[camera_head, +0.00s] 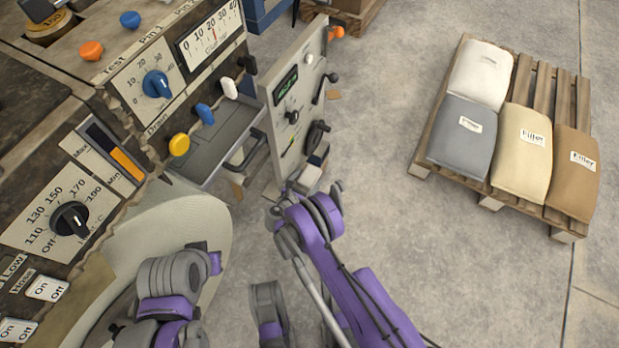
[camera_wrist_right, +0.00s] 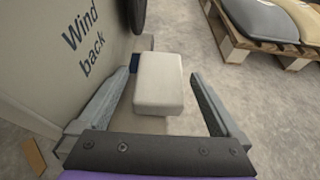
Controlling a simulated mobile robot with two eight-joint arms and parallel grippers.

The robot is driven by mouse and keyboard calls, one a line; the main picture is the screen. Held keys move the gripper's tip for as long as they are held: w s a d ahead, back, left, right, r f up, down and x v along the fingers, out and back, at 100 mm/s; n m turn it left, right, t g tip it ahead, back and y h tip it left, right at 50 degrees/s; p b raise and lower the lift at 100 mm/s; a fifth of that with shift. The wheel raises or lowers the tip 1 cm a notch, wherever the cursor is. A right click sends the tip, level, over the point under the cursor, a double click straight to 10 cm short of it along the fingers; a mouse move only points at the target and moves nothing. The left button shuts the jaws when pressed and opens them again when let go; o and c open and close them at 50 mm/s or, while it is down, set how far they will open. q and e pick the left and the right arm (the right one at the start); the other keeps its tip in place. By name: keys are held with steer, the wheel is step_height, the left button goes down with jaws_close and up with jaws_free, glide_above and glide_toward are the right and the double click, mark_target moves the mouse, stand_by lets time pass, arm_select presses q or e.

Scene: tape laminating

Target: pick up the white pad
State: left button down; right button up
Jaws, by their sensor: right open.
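The white pad (camera_wrist_right: 159,82) is a pale block with rounded edges in the right wrist view. It lies between the fingertips of my right gripper (camera_wrist_right: 160,76), with a gap on each side. The gripper is open and holds nothing. In the head view my right gripper (camera_head: 316,174) is at the foot of the upright control panel, and I cannot clearly make out the pad there. My left arm shows at the lower left of the head view, but its gripper is not seen.
The upright panel (camera_head: 292,100) with knobs and levers stands close beside my right gripper; its "Wind back" side (camera_wrist_right: 65,50) fills the wrist view's left. A machine console (camera_head: 120,110) is at left. A pallet (camera_head: 552,228) with several filler sacks stands right, with clear floor between.

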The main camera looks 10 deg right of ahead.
steer(key=x, duration=0.2)
steer(key=shift+w+d+f, duration=0.15)
steer(key=shift+w, duration=0.1)
steer(key=c, duration=1.3)
